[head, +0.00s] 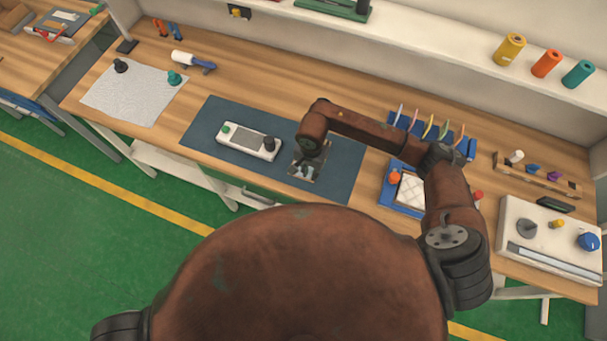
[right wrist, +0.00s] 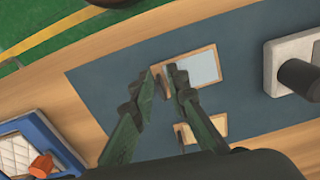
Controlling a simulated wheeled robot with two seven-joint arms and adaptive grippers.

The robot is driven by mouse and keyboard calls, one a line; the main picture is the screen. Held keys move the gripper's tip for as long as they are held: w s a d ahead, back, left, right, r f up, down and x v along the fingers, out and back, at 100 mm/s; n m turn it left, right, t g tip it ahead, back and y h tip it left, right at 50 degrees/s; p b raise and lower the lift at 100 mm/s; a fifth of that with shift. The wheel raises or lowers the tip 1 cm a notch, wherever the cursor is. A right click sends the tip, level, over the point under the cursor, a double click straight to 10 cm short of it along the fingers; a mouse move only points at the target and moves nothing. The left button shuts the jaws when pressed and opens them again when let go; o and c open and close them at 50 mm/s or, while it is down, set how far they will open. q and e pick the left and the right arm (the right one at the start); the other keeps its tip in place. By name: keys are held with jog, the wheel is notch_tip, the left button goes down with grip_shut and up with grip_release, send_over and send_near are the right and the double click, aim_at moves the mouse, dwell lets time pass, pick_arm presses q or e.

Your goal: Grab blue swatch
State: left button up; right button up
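A pale blue swatch (right wrist: 203,67) in a thin wooden frame lies on the dark blue mat (right wrist: 100,80) in the right wrist view. A second wooden-framed piece (right wrist: 218,124) lies nearer the wrist, partly covered by a finger. My right gripper (right wrist: 161,76) points down at the mat with a narrow gap between its fingertips. One fingertip overlaps the left end of the pale blue swatch; I cannot tell whether it touches. In the head view the right gripper (head: 307,170) is over the mat and hides most of these pieces. My left gripper is out of view.
A white device (head: 246,141) with green and black knobs sits on the mat to the left. To the right are a blue tray (head: 408,207) with a white quilted pad and a blue rack (head: 404,122) of coloured tabs. The mat's left end is clear.

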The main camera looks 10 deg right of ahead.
notch_tip(320, 180, up, 2)
jog(key=shift+r, duration=0.15)
jog(key=shift+n, duration=0.5)
jog(key=f, duration=0.2)
jog(key=d+f, duration=0.1)
jog(key=f, duration=0.3)
jog(key=shift+w+d, duration=0.3)
jog(key=shift+w, duration=0.1)
jog(key=shift+f, duration=0.3)
jog(key=shift+c, duration=0.2)
grip_shut()
